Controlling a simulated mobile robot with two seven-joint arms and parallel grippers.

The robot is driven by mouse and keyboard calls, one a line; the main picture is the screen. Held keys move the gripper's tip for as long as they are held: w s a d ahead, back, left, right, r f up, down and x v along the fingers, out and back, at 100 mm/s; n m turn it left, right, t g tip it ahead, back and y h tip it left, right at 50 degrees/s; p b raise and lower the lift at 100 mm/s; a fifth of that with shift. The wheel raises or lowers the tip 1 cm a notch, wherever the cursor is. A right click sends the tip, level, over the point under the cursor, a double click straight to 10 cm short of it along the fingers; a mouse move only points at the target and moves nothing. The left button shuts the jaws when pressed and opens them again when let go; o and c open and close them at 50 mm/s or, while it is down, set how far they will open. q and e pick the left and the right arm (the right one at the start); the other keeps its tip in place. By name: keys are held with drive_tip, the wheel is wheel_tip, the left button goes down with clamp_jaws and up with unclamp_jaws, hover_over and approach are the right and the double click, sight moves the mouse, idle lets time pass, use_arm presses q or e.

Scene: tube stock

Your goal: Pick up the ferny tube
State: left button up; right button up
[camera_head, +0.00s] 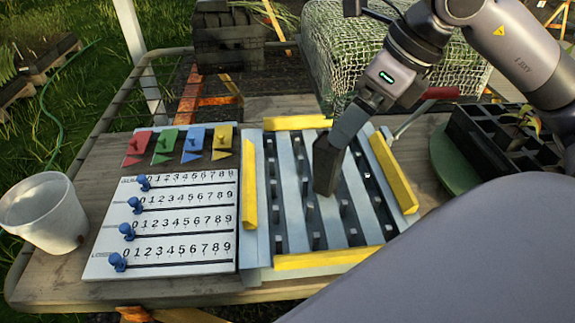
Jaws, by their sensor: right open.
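A black tray (470,143) with square cells stands at the right end of the wooden bench. A small leafy plant (524,120) rises from it; I cannot tell whether this is the ferny tube. My arm hides part of the tray. My right gripper (326,188) is open, with its dark fingers pointing down over a pale slatted board (283,215) with short grey pegs. It is left of the tray and apart from it. I cannot make out anything between its fingers. My left gripper is not in view.
Yellow bars (392,172) edge the pegged board. A white number board (165,262) with blue sliders and coloured tiles (196,140) lie to its left. A white bucket (45,212) stands at far left. A green disc (452,165) lies beside the tray. A netted bale (345,45) stands behind.

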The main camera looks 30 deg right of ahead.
sight(328, 160)
drive_tip(key=shift+h, duration=0.6)
drive_tip(key=w+f, duration=0.1)
drive_tip(key=f, duration=0.1)
drive_tip(key=w+f, duration=0.1)
drive_tip(key=f, duration=0.1)
drive_tip(key=w+f, duration=0.1)
drive_tip(key=f, duration=0.1)
drive_tip(key=shift+w+d+b, duration=0.25)
drive_tip(key=shift+w+b, duration=0.05)
drive_tip(key=shift+r, duration=0.1)
clamp_jaws()
